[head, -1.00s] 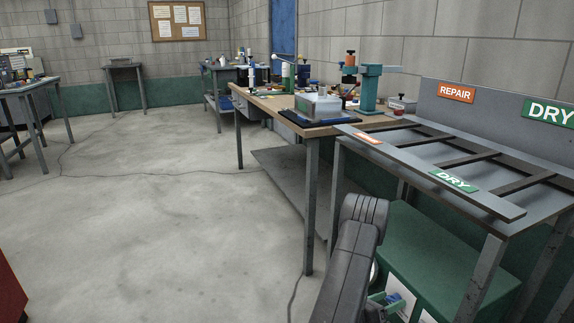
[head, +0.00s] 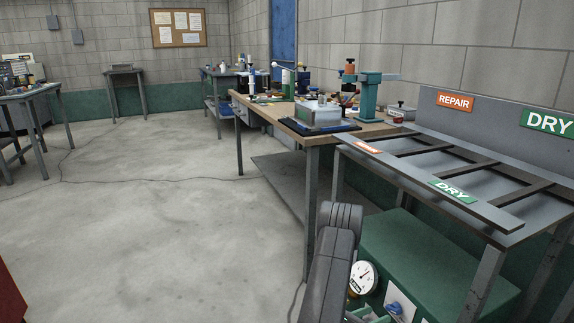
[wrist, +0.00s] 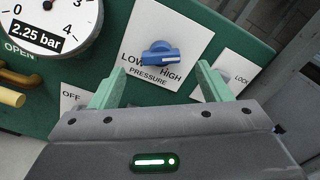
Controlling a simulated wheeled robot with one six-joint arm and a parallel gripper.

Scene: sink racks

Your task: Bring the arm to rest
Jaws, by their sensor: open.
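My gripper (wrist: 160,84) is open and empty in the wrist view, its two green fingers spread apart. Beyond the fingers is the green panel with a blue knob (wrist: 160,54) on a white plate marked LOW, HIGH and PRESSURE. The knob's bar lies roughly crosswise, its end toward the right. In the head view my dark arm reaches down at bottom centre; only a bit of my gripper (head: 366,315) shows at the bottom edge, in front of the green cabinet (head: 430,250).
A gauge (wrist: 48,18) reading 2.25 bar and a brass handle (wrist: 14,92) are left of the knob. A grey rack (head: 425,185) with REPAIR and DRY labels stands above the cabinet. A workbench (head: 270,108) is behind. Open floor (head: 150,220) lies left.

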